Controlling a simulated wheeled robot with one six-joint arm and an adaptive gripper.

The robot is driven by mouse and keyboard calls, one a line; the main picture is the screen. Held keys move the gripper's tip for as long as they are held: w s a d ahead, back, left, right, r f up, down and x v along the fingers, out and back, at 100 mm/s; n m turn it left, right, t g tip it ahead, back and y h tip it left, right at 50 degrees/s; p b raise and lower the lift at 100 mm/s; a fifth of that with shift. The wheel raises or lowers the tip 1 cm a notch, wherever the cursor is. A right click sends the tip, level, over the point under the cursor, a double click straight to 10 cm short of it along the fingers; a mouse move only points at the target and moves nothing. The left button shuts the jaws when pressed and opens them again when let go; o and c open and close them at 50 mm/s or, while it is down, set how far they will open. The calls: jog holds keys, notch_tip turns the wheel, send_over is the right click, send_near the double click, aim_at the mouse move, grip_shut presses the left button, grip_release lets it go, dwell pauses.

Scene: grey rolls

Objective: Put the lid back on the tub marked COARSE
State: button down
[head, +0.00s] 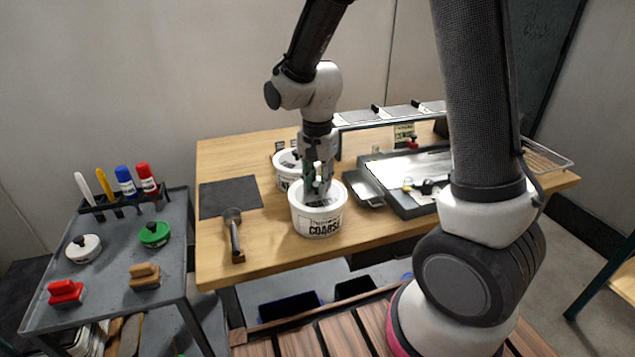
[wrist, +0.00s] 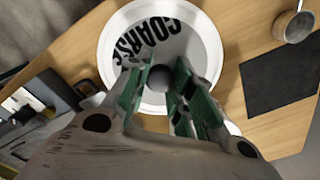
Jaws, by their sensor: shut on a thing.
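The white tub marked COARSE (head: 318,222) stands upright near the table's front edge. Its lid (head: 324,204) shows as a pale disc at the tub's mouth, with COARSE lettering; the lid also fills the top of the wrist view (wrist: 185,45). My gripper (head: 318,184) is directly above the tub, pointing down. Its green-padded fingers are shut on the lid's dark round knob (wrist: 161,78). The lid looks roughly level and within the tub's rim; I cannot tell whether it is fully seated. The fingers hide part of the lid.
A second white tub (head: 285,163) stands just behind. A dark mat (head: 229,197) and a metal scoop (head: 235,235) lie to the left. A grey metal tray (head: 365,190) is close on the right. A grey cart (head: 115,245) with markers and knobbed items stands left of the table.

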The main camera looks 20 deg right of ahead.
jog(key=c, duration=0.7)
grip_release()
jog(key=shift+r, duration=3.5)
jog(key=shift+c, duration=0.3)
grip_shut()
jog(key=shift+f, duration=0.3)
jog(key=shift+f, duration=2.6)
